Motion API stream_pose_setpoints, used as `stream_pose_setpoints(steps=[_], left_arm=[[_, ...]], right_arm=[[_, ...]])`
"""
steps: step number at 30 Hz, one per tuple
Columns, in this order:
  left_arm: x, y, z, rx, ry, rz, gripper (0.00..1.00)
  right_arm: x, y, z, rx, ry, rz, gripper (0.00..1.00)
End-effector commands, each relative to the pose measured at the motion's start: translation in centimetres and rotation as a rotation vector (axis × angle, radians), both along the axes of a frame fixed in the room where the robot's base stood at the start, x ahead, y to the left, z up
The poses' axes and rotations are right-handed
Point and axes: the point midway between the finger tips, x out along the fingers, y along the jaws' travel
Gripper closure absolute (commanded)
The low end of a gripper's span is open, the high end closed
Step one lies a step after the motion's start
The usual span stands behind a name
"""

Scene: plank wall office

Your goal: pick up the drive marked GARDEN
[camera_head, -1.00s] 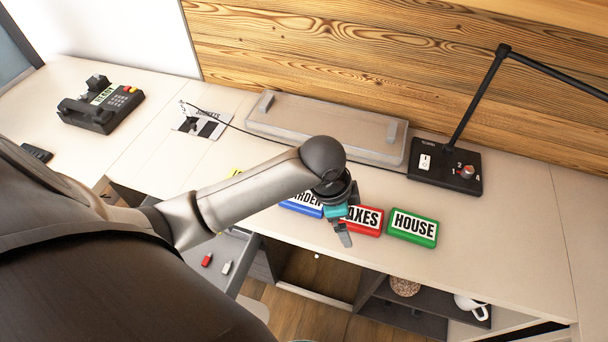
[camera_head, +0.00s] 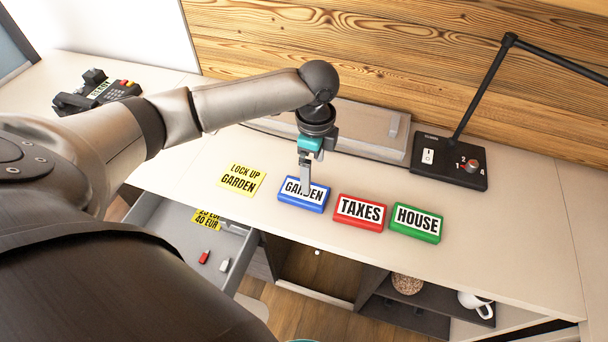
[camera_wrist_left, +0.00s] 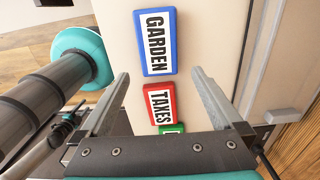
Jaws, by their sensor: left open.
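The blue drive marked GARDEN (camera_head: 293,198) lies flat on the desk, left of the red drive marked TAXES (camera_head: 359,212) and the green drive marked HOUSE (camera_head: 416,223). My left gripper (camera_head: 306,186) is over the blue drive in the head view and hides part of its label. In the left wrist view the gripper (camera_wrist_left: 158,88) is open and empty. There the blue drive (camera_wrist_left: 155,42) lies beyond the fingertips, and the red drive (camera_wrist_left: 161,104) shows between the fingers. My right gripper is not in the head view.
A yellow note reading LOCK UP GARDEN (camera_head: 241,180) lies left of the drives. An open drawer (camera_head: 228,262) holds small red and white items. A lamp base with a switch and dial (camera_head: 449,164) stands behind right. A telephone (camera_head: 97,92) is at far left.

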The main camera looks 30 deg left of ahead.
Motion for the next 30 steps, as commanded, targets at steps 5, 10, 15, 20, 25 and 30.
stream_pose_setpoints(steps=[5,10,15,20,25,30], left_arm=[[0.0,0.0,-2.6,-0.001,-0.002,0.001,0.0],[0.0,0.0,-3.4,-0.001,-0.001,0.001,0.0],[-0.3,0.0,-5.3,0.0,0.0,0.0,0.0],[-0.4,0.0,-7.7,0.0,-0.001,0.0,0.0],[-0.4,0.1,-8.3,0.001,-0.003,0.0,0.0],[-0.3,0.1,-8.2,0.001,-0.003,0.0,0.06]], right_arm=[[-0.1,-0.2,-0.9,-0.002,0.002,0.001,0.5],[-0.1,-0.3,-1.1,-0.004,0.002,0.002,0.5],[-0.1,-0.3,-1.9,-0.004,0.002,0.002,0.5],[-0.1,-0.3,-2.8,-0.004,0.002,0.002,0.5],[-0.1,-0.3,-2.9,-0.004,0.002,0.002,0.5],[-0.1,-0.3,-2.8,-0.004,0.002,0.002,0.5]])
